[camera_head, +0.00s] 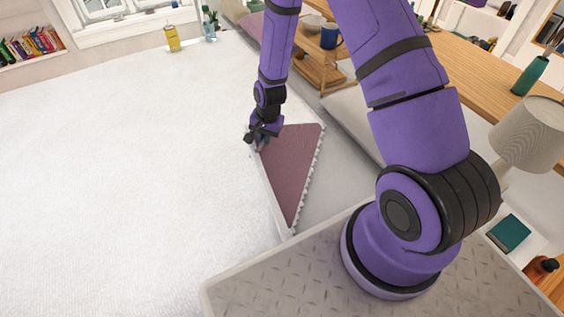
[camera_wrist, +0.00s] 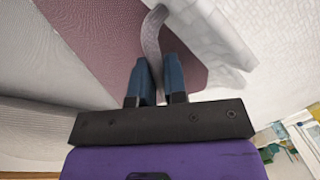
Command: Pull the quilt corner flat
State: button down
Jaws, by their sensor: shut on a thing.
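The quilt (camera_head: 120,170) is white and covers the bed broadly. At its right edge one corner is folded over, so a mauve triangular flap (camera_head: 291,165) with pale edging shows. The mauve cloth also fills the upper left of the wrist view (camera_wrist: 100,40), with white cloth to its right. My gripper (camera_head: 258,140) is at the flap's upper left edge. In the wrist view its two blue fingers (camera_wrist: 158,78) are shut on a narrow grey curved strip of the quilt corner. The exact pinch point is partly hidden between the fingers.
A wooden desk (camera_head: 455,65) with a green vase (camera_head: 530,76) runs along the right. A yellow bottle (camera_head: 171,38) is at the far edge. The quilt left of my gripper is clear.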

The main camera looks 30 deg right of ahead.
jog(key=shift+s+d+r, duration=0.1)
jog(key=shift+s+r, duration=0.1)
jog(key=shift+s, duration=0.15)
jog(key=shift+r, duration=0.15)
jog(key=shift+s+d+r+y, duration=0.15)
jog(key=shift+s+d+r, duration=0.05)
jog(key=shift+r, duration=0.15)
jog(key=shift+s+d+r+y, duration=0.15)
jog(key=shift+d+r, duration=0.05)
jog(key=shift+r, duration=0.15)
jog(key=shift+s+d+r+t, duration=0.1)
jog(key=shift+d+r+t, duration=0.05)
jog(key=shift+r+t, duration=0.3)
